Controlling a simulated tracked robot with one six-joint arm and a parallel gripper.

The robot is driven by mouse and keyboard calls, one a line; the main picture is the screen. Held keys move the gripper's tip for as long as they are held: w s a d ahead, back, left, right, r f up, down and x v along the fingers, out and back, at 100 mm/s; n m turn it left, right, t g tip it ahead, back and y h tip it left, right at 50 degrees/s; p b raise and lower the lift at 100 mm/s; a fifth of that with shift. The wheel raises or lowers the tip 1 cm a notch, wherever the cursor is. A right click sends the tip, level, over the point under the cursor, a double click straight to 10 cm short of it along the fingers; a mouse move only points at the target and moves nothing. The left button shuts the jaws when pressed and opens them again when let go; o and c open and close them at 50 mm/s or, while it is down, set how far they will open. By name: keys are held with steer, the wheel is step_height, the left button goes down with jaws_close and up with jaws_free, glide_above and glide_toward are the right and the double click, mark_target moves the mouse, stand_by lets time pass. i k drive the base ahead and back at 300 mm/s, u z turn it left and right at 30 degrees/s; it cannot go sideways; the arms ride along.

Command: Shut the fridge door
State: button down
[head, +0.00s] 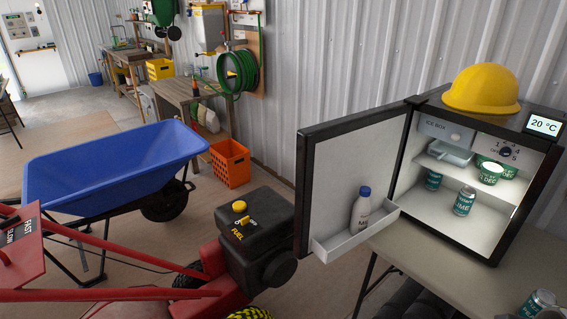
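The small black fridge (522,191) stands on a beige table at the right in the head view. Its door (347,170) is wide open, swung out to the left of the lit white interior. The door's inner side faces me. A white shelf (356,233) low on the door holds a white bottle with a blue cap (361,208). Inside the fridge are green-labelled cans (464,201), tubs (491,173) and an ice box compartment (447,132). Dark grey shapes at the bottom edge may be part of my arm. I cannot make out my gripper.
A yellow hard hat (482,88) and a temperature display reading 20 °C (543,125) are on top of the fridge. A can (537,303) is at the table's (425,262) front right. A red machine with a black fuel tank (255,225) stands left of the door, near its edge. A blue wheelbarrow (115,170) is farther left.

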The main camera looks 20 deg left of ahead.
mark_target(335, 158)
steer(key=u, duration=0.4)
steer(key=i, duration=0.6)
steer(key=u, duration=0.7)
steer(key=i, duration=0.55)
steer(key=u, duration=0.3)
